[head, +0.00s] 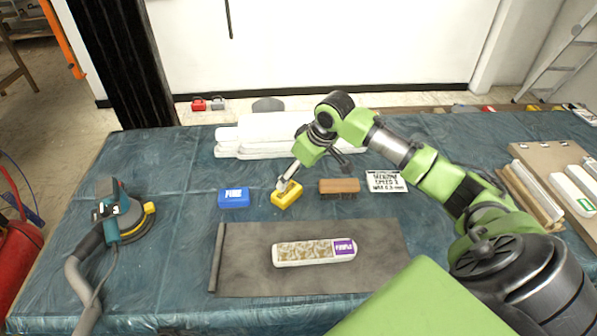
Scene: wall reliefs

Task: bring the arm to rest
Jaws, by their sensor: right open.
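My right arm comes in from the right and reaches over the table (170,170). Its gripper (284,187) is open and points down just over a yellow block (288,197). One finger overlaps the block in the picture, and I cannot tell whether it touches. The other finger is partly hidden behind the arm. My left gripper is not in view.
A blue block (233,198) and a brown brush (339,186) flank the yellow block. A white-edged relief (300,252) lies on a dark mat (240,270). A sander (122,215) stands at left, white rolls (270,130) behind, boards (545,165) at right.

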